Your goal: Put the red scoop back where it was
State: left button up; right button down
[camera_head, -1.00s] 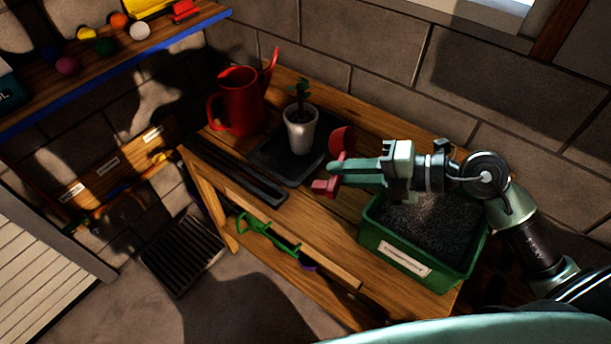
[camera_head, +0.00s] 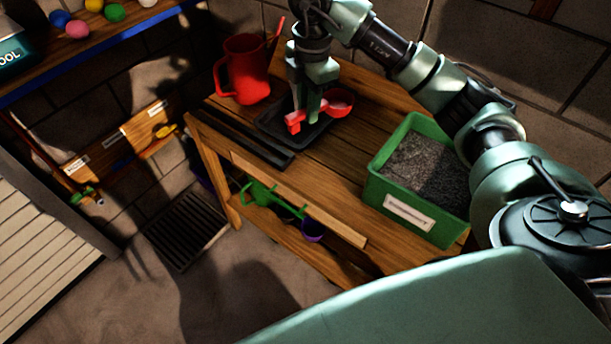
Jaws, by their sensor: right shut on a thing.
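The red scoop (camera_head: 339,102) is held in my right gripper (camera_head: 306,115), which points down and is shut on its handle. The scoop's bowl is to the right of the fingers. Scoop and gripper appear over the black tray (camera_head: 268,124) on the wooden workbench; I cannot tell how far above it they are. The potted plant is hidden behind my gripper and wrist. The green bin (camera_head: 377,189) of dark grainy soil stands at the bench's right end, with a white label on its front. My left gripper is out of view.
A red watering can (camera_head: 245,72) stands left of my gripper, close to it. Dark strips (camera_head: 240,138) lie along the bench's front left edge. Bare wood (camera_head: 340,145) is free between tray and bin. Green and purple items sit on the lower shelf.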

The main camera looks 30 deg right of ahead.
jog(key=shift+w+d+r, duration=0.1)
jog(key=shift+d+r, duration=0.05)
jog(key=shift+d, duration=0.15)
jog(key=shift+m, duration=0.3)
jog(key=shift+d+f+p, duration=0.1)
jog(key=shift+f+p, duration=0.85)
jog(key=shift+f, duration=8.9)
jog(key=c, duration=1.3)
grip_release()
jog(key=shift+r, duration=0.1)
notch_tip(320, 180, up, 12)
jog(key=b, duration=0.2)
jog(key=shift+d, duration=0.15)
